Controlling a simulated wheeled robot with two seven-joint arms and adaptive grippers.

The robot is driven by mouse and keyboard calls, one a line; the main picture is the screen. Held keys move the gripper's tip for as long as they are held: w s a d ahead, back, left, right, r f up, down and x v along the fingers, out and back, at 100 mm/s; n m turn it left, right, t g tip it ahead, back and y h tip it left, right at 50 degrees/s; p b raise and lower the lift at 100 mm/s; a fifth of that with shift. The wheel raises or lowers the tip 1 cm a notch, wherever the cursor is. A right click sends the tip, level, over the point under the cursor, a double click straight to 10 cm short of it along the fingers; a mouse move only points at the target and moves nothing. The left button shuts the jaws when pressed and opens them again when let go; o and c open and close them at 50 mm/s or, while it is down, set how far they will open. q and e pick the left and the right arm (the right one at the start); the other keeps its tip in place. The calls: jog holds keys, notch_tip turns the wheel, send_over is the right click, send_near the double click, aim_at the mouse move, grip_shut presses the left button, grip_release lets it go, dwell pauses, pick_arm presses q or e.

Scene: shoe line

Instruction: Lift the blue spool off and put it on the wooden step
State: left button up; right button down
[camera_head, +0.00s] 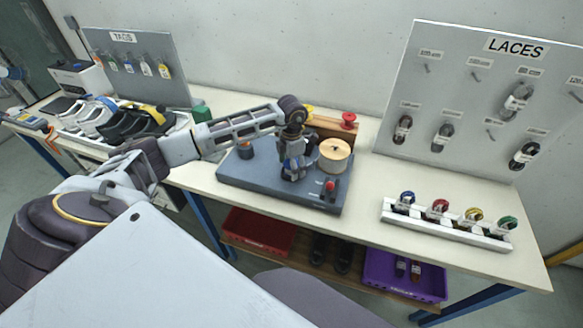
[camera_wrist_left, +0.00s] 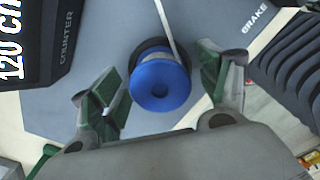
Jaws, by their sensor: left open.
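The blue spool (camera_wrist_left: 160,84) sits on a dark round base on the grey-blue winding board (camera_wrist_left: 50,108) in the left wrist view, with a pale lace or strap running up from it. My left gripper (camera_wrist_left: 163,78) is open, one finger on each side of the spool, with visible gaps. In the head view my left gripper (camera_head: 293,170) points down over the board (camera_head: 260,190) and largely hides the spool. The wooden step (camera_head: 335,130) is behind the board, with a red spool (camera_head: 348,120) and a yellow spool (camera_head: 308,111) on it. My right gripper is not in view.
A pale wooden drum (camera_head: 335,153) and a red knob (camera_head: 330,186) stand on the board close to the right of my gripper. A dark cup-like part (camera_head: 245,150) is at left. A white rack (camera_head: 450,228) with several lace rolls is right. Bare table lies between.

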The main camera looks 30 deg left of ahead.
pick_arm(q)
jog(key=shift+c, duration=0.2)
jog(key=c, duration=1.2)
jog(key=shift+o, duration=0.2)
jog(key=shift+r, duration=0.15)
jog(key=shift+r+b, duration=0.8)
jog(key=shift+r, duration=4.1)
